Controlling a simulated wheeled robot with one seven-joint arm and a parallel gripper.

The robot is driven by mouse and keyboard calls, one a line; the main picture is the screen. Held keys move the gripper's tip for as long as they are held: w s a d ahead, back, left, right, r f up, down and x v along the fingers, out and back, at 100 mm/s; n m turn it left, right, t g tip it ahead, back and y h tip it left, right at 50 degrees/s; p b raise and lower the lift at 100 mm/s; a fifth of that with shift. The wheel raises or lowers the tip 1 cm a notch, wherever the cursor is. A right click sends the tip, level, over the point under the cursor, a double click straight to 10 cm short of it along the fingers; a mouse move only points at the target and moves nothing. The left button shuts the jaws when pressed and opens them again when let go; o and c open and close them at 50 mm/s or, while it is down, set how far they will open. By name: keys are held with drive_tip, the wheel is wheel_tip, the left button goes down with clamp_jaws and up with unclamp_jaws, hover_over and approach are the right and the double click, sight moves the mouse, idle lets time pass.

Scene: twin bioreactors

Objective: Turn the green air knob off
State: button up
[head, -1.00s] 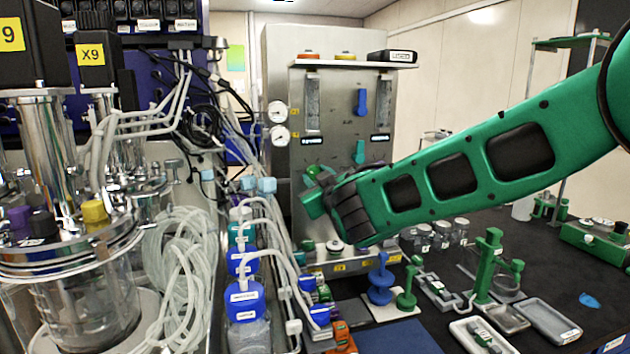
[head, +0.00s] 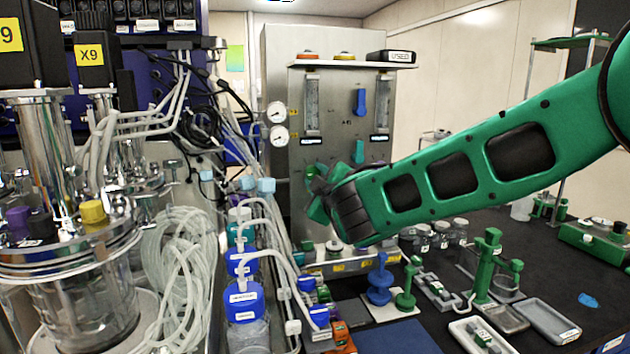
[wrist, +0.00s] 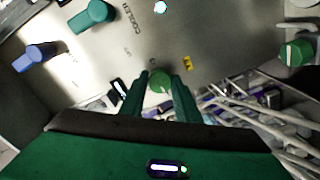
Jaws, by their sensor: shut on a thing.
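The green air knob (wrist: 159,80) shows in the wrist view as a round green end on the grey metal panel (wrist: 150,35). My gripper (wrist: 162,92) has one finger on each side of it and is shut on it. In the head view my gripper (head: 318,195) is at the lower left of the panel (head: 340,140), and the knob is mostly hidden by it. I cannot read the knob's angle there.
A blue knob (head: 360,102) and a teal knob (head: 357,151) are on the same panel, above and right of my gripper. Two gauges (head: 279,136) sit on its left edge. Tubes and blue-capped bottles (head: 243,300) stand at the lower left.

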drive_tip(key=shift+f, duration=0.1)
drive_tip(key=o, duration=1)
drive_tip(key=shift+o, duration=0.2)
drive_tip(key=v, duration=1)
drive_tip(key=shift+s+d, duration=0.15)
drive_tip(key=shift+s, duration=0.2)
